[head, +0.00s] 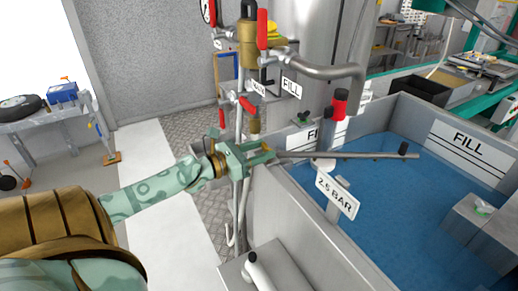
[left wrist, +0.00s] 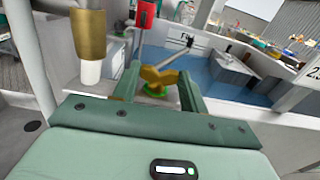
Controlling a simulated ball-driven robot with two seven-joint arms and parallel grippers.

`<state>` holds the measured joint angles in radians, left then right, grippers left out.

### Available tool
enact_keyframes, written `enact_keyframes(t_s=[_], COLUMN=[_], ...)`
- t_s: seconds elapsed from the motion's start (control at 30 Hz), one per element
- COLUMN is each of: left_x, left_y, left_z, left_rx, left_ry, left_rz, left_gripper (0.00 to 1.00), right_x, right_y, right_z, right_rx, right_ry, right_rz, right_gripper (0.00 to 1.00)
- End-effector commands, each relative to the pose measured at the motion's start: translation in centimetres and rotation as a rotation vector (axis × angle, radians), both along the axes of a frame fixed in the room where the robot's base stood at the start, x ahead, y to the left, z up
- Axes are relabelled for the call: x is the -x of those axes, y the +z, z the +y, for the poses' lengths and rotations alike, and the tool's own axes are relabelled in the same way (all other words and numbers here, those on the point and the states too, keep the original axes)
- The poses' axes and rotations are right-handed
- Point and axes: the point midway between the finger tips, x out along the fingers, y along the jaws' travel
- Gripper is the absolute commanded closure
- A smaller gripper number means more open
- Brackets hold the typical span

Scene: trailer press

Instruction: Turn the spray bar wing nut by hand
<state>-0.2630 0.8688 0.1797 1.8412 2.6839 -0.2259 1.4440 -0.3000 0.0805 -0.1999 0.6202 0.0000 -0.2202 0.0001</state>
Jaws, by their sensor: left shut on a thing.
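My left gripper (head: 264,156) reaches in from the left beside the near wall of the blue-floored tank. In the left wrist view, its two fingers stand either side of a brass-yellow wing nut (left wrist: 158,77) and are shut on it. A green piece (left wrist: 155,91) shows just below the nut. In the head view the nut is mostly hidden by the gripper. The spray bar (head: 350,156), a thin grey bar with a black end, runs right from the gripper over the tank. My right gripper is not in view.
A vertical pipe with red-handled valves (head: 248,105) stands close behind my left gripper. A grey box with a white cylinder (head: 260,270) is below. The tank floor (head: 400,220) is mostly clear.

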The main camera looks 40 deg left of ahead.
Motion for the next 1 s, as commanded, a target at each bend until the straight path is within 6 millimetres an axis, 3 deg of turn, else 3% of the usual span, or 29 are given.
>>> enact_keyframes(t_s=[0.47,0.5,0.57,0.87,1.0], left_x=[-0.1,-0.1,-0.1,0.2,1.7], left_y=[0.2,0.2,0.2,0.1,0.1], left_z=[0.0,0.0,0.0,0.1,0.5], left_rx=[-0.001,-0.001,-0.001,0.0,0.001], left_ry=[-0.013,-0.013,-0.012,-0.012,-0.012], left_rz=[-0.004,-0.004,-0.004,-0.002,-0.001], left_gripper=[0.8,0.46,0.35,0.35,0.35], right_x=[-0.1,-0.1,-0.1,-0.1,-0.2], right_y=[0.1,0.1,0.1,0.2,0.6], right_z=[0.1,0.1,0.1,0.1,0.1], right_rx=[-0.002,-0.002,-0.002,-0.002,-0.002], right_ry=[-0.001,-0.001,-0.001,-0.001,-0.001], right_rz=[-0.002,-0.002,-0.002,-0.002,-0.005], right_gripper=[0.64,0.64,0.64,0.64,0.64])
